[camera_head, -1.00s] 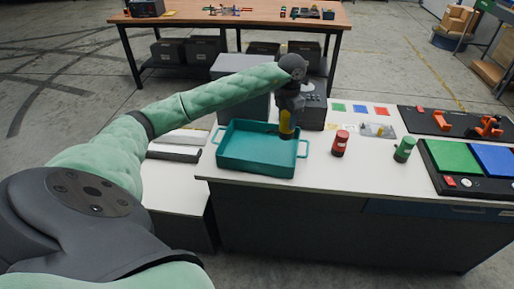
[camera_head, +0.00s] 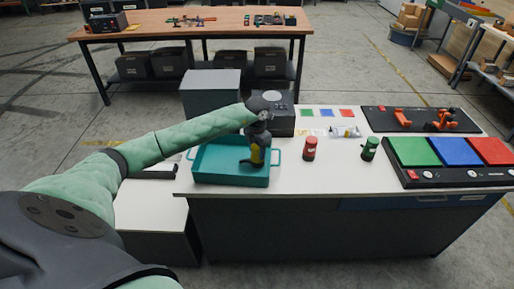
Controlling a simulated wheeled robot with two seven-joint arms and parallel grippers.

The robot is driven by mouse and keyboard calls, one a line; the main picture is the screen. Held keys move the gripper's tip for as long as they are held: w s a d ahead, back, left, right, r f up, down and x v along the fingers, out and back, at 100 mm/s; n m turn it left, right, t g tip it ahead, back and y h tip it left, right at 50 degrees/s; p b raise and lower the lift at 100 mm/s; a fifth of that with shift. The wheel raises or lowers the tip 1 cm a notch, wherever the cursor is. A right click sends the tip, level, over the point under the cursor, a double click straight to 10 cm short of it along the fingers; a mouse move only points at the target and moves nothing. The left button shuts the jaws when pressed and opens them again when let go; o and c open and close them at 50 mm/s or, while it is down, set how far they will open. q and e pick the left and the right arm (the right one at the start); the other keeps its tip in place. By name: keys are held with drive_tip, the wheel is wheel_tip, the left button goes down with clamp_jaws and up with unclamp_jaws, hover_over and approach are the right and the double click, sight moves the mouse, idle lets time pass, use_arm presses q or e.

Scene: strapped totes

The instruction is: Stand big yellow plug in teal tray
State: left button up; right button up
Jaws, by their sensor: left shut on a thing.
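The teal tray (camera_head: 232,181) sits at the left end of the white-topped bench. My left gripper (camera_head: 256,160) points down over the right part of the tray, shut on the big yellow plug (camera_head: 257,155). The plug shows as a yellow body with dark parts, roughly upright between the fingers. Its lower end is inside the tray's outline; I cannot tell whether it touches the tray floor. My right gripper is not in view.
A red plug (camera_head: 310,148) and a green plug (camera_head: 369,148) stand right of the tray. Green, blue and red pads (camera_head: 458,153) lie on a dark board at right. A grey box (camera_head: 210,93) stands behind the tray. Bench top between tray and red plug is clear.

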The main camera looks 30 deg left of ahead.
use_arm(q)
drive_tip(key=shift+f, duration=0.1)
idle(0.3)
drive_tip(key=shift+f, duration=0.1)
drive_tip(key=o, duration=1.2)
